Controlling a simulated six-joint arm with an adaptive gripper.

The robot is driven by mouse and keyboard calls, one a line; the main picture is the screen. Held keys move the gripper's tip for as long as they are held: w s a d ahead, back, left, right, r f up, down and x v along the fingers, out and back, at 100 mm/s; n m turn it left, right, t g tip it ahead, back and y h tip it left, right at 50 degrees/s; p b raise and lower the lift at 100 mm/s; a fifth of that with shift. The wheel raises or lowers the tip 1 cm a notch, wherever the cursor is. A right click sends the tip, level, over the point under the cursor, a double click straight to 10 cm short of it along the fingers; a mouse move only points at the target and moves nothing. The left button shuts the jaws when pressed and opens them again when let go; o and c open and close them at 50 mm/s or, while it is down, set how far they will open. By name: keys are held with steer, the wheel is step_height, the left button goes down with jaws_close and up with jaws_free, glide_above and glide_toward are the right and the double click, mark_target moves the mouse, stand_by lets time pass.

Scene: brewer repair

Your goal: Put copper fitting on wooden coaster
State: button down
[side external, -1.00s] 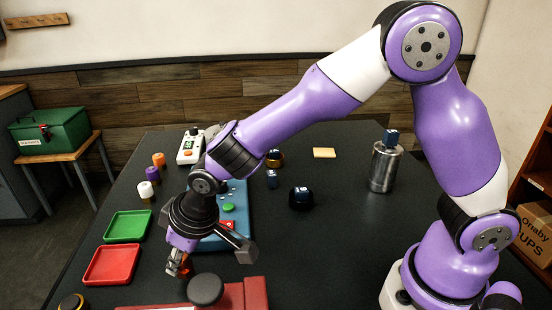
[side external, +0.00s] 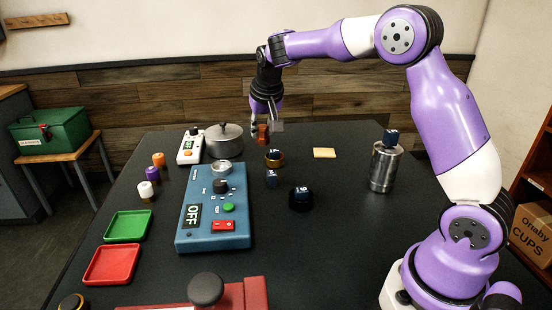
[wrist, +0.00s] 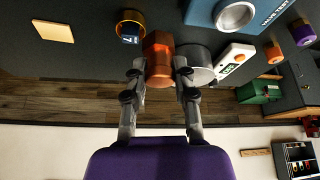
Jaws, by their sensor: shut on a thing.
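The copper fitting (side external: 263,134) is a reddish-brown piece held upright at the tips of my gripper (side external: 264,120), above the back of the table. In the wrist view the fitting (wrist: 158,58) sits between the two fingers of my gripper (wrist: 160,72), which are shut on it. A flat tan square (side external: 324,153), which looks like the wooden coaster, lies bare at the back of the table, to the right of my gripper. The coaster also shows at the upper left of the wrist view (wrist: 53,31).
A brass ring with a blue cube (side external: 274,158) stands near the fitting. A grey lidded pot (side external: 225,141) and white meter (side external: 190,146) are left. A blue test box (side external: 213,208) is in front. A steel cylinder (side external: 383,168) stands right. The table around the coaster is clear.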

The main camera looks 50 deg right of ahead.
steer(key=s+d+m+g+h, duration=0.1)
steer(key=s+d+m, duration=0.25)
steer(key=d, duration=0.75)
glide_toward(324, 149)
steer(key=shift+w+d+m, duration=0.25)
steer(key=shift+w+d, duration=0.4)
steer(key=shift+w, duration=0.15)
steer(key=shift+d+f, duration=0.2)
steer(key=shift+f, duration=1.95)
steer(key=shift+f, duration=0.15)
steer(key=c, duration=0.7)
jaws_free()
